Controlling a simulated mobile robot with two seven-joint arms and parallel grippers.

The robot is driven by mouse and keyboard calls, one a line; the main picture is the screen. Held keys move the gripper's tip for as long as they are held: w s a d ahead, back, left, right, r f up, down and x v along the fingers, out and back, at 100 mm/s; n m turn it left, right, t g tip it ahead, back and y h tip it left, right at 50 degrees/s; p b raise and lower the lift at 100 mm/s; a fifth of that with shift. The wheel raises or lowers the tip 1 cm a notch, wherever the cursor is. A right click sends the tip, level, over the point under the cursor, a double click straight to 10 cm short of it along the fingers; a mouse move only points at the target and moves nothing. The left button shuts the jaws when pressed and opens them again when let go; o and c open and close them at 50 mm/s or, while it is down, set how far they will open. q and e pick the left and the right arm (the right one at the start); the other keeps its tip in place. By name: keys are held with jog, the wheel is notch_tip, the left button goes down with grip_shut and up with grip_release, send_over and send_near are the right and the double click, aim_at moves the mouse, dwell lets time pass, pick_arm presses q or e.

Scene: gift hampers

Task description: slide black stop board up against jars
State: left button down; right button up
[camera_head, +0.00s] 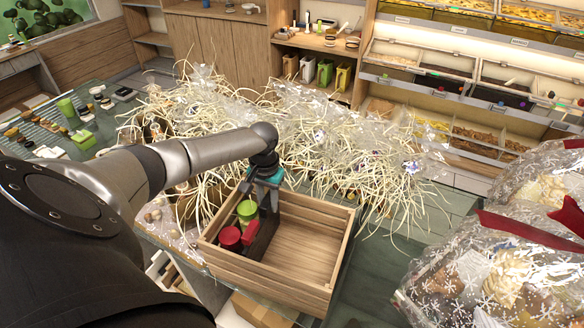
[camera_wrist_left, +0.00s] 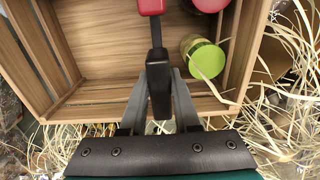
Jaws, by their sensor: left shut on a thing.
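The black stop board (camera_head: 263,236) stands on edge inside the wooden crate (camera_head: 325,244). My left gripper (camera_head: 268,190) is over the crate's far side. In the left wrist view its fingers (camera_wrist_left: 160,108) are shut on the board. A green-lidded jar (camera_head: 247,209) and a red-lidded jar (camera_head: 229,238) stand left of the board. The green jar (camera_wrist_left: 203,58) shows a small gap from the board in the left wrist view; the red jar (camera_wrist_left: 209,4) is cut off.
The crate's right half is empty. Pale straw and clear wrap (camera_head: 300,130) lie heaped behind the crate, some against its rim. Snowflake-patterned wrapped hampers (camera_head: 500,270) with red ribbon stand at the right. A side table (camera_head: 75,125) with small jars is at the left.

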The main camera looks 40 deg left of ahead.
pick_arm(q)
jog(key=shift+s+a, duration=0.3)
jog(key=shift+a, duration=0.6)
jog(key=shift+s+a, duration=0.25)
jog(key=shift+a, duration=0.65)
jog(key=c, duration=0.9)
grip_release()
notch_tip(320, 180, up, 15)
jog(key=shift+r+p, duration=0.2)
jog(key=shift+p, duration=0.15)
jog(key=shift+f, duration=0.1)
